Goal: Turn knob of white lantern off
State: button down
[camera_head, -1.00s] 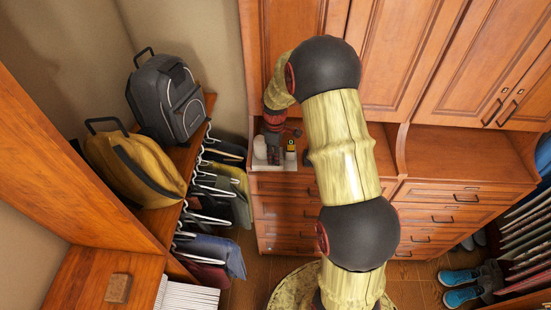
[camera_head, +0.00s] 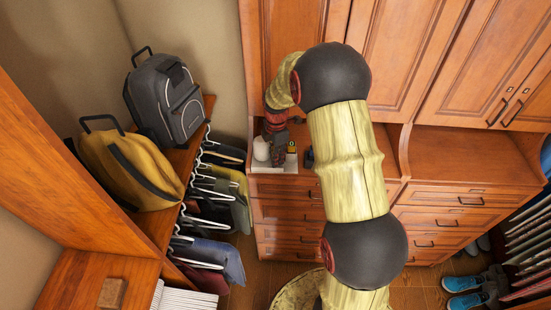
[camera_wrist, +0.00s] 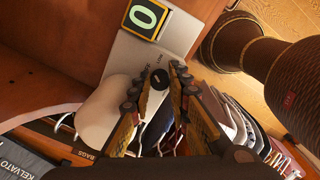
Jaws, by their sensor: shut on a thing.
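The white lantern (camera_head: 262,149) stands on the left end of the wooden counter, against the cabinet. In the wrist view its pale flat base (camera_wrist: 130,55) and rounded white body (camera_wrist: 100,110) show. A small round black knob (camera_wrist: 161,78) with a dark mark sits on the base, with a small printed label beside it. My gripper (camera_wrist: 166,72) has one dark fingertip on each side of the knob and is shut on it. In the head view my gripper (camera_head: 277,150) is small and partly covers the lantern.
A dark blue object (camera_head: 308,157) is to the right on the counter. Hanging clothes (camera_head: 215,195), a grey backpack (camera_head: 165,100) and a yellow bag (camera_head: 130,165) are at the left.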

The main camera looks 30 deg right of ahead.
jog(key=shift+n, duration=0.4)
jog(key=shift+s, duration=0.1)
jog(key=c, duration=1.7)
grip_release()
jog(key=shift+o, duration=0.2)
